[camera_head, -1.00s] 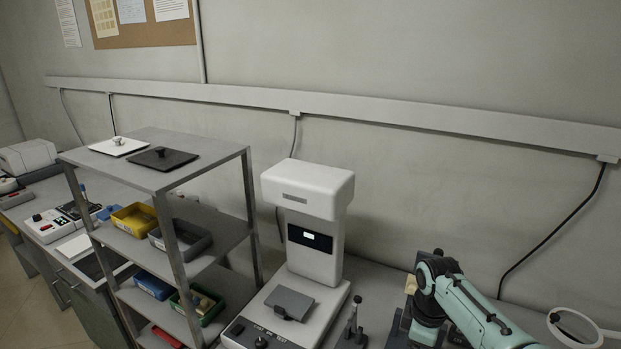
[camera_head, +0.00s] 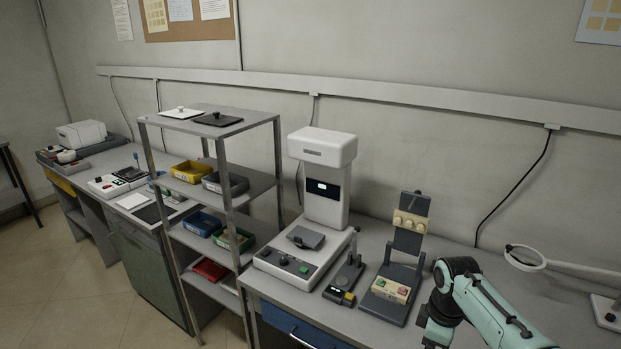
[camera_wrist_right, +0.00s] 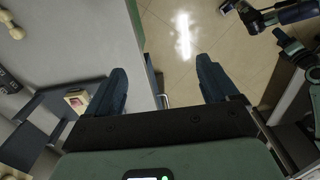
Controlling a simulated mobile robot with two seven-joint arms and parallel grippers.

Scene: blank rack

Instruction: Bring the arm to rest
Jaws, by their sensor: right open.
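My right arm (camera_head: 485,305) reaches in from the lower right of the head view, bent at a dark elbow joint over the front of the bench. Its gripper is cut off or hidden there. In the right wrist view my right gripper (camera_wrist_right: 162,72) has its two dark blue fingers wide apart, with nothing between them. It hangs past the bench edge, with floor tiles showing below and ahead. Teal and dark parts of my own body show at that view's upper right. My left gripper cannot be made out.
The bench (camera_head: 440,258) holds a white instrument (camera_head: 322,190), a small dark lever device (camera_head: 345,277), a dark stand with beige knobs (camera_head: 408,222) and a ring magnifier (camera_head: 525,257). A metal shelf (camera_head: 262,117) with coloured bins stands to the left. Floor (camera_head: 62,285) is open at lower left.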

